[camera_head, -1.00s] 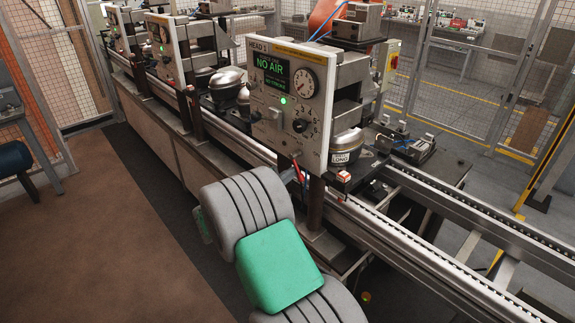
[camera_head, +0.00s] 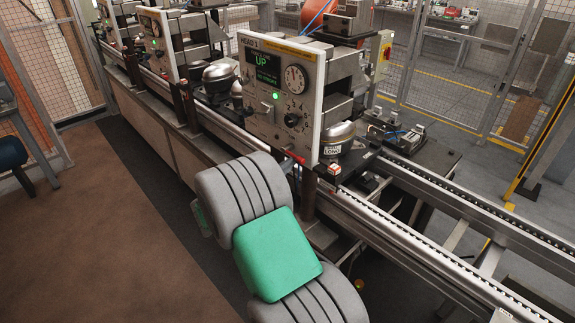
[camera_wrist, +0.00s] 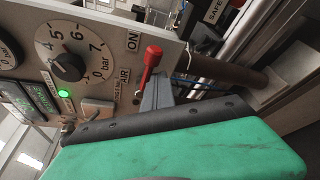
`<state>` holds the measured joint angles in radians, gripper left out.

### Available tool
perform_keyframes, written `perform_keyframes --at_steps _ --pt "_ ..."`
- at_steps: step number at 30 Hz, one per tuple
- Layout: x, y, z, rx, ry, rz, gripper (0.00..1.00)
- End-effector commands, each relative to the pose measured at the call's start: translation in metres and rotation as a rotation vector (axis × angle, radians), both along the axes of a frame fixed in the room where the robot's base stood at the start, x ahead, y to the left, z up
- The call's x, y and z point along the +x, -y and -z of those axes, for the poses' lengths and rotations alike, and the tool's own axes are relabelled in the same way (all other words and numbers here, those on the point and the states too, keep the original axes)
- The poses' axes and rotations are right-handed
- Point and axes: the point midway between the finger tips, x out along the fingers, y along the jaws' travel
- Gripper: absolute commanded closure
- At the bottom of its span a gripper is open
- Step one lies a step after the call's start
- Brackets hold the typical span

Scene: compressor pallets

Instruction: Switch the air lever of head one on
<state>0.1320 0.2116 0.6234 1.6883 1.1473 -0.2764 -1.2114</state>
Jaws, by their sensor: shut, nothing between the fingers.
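The head one panel (camera_head: 262,112) stands at centre in the head view, with a green display (camera_head: 265,68) reading UP. Its red air lever (camera_head: 293,157) is at the panel's lower edge. In the wrist view the lever (camera_wrist: 152,58) has its red knob up beside the ON label (camera_wrist: 132,41), with the AIR label (camera_wrist: 124,75) below. My gripper (camera_wrist: 156,92) is shut and empty, its grey fingers close by the lever's lower end; I cannot tell whether they touch it. In the head view my arm hides most of the gripper.
A pressure dial (camera_wrist: 68,66) and a lit green lamp (camera_wrist: 64,94) are on the panel. A dark post (camera_head: 309,195) stands below it. The conveyor rail (camera_head: 420,235) runs along the bench to the lower right. Brown floor (camera_head: 100,220) is clear at left.

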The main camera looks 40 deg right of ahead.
Motion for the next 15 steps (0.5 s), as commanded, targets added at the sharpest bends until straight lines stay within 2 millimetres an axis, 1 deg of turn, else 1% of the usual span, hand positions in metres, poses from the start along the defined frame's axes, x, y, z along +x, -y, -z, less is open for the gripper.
perform_keyframes --at_steps 3,15 --pt "-0.0009 0.0007 -0.0051 -0.002 0.001 0.002 1.00" --pt "-0.0001 0.0005 -0.0108 -0.004 0.006 0.001 1.00"
